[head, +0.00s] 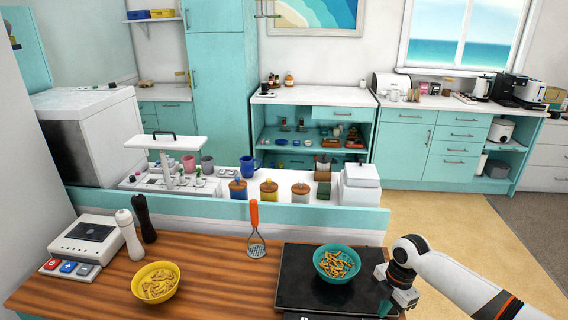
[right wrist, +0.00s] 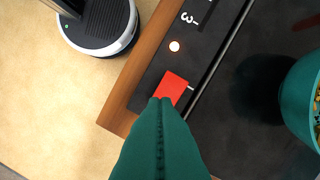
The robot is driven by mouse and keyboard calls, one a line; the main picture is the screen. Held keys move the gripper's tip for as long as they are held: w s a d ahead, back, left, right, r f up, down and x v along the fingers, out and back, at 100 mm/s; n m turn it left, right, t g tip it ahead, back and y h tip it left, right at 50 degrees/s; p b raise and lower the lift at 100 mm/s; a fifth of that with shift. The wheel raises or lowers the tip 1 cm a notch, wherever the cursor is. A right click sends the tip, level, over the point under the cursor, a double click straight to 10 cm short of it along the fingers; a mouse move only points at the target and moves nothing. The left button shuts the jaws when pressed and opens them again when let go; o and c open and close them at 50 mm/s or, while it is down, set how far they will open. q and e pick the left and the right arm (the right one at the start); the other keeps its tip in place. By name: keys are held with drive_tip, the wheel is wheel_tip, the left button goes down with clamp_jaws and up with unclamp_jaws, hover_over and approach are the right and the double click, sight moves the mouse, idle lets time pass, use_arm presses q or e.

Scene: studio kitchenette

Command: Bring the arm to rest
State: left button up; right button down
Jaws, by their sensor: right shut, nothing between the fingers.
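My right gripper (head: 386,308) is at the right edge of the black cooktop (head: 290,271), low in the head view. In the right wrist view its green fingers (right wrist: 162,106) are pressed together with nothing between them. Their tips overlap the lower edge of a red switch (right wrist: 173,86) on the cooktop's control strip; I cannot tell whether they touch it. A small light (right wrist: 175,46) glows beside the switch. My left gripper is not in view.
A teal bowl (head: 323,274) of pasta stands on the cooktop, close to my right gripper. A yellow bowl (head: 144,292) of pasta, a masher (head: 254,215) and two mills stand on the wooden counter (head: 210,262). The floor (head: 450,235) right of the counter is clear.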

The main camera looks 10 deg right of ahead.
drive_tip(key=s+a+f+m+t+y, duration=0.1)
drive_tip(key=s+a+f+m, duration=0.15)
drive_tip(key=s+a, duration=0.55)
drive_tip(key=s+a+f+m, duration=0.25)
drive_tip(key=s+a, duration=0.35)
drive_tip(key=a, duration=0.3)
drive_tip(key=s+d+r+m+t+h, duration=0.1)
drive_tip(key=s+d+r+m+t, duration=0.15)
drive_tip(key=s+m, duration=0.4)
drive_tip(key=s+d+r+m+t+h, duration=0.1)
drive_tip(key=s+d+r+m, duration=0.3)
drive_tip(key=s+m, duration=0.3)
wheel_tip(320, 180, down, 26)
drive_tip(key=g+b, duration=0.1)
drive_tip(key=g, duration=0.1)
drive_tip(key=s+d+f+g+b, duration=0.1)
drive_tip(key=s+d+f, duration=0.1)
drive_tip(key=s+f, duration=1.4)
wheel_tip(320, 180, down, 4)
drive_tip(key=shift+s+d+r+h+b, duration=0.2)
drive_tip(key=shift+r+h+b, duration=0.05)
drive_tip(key=shift+h+b, duration=0.05)
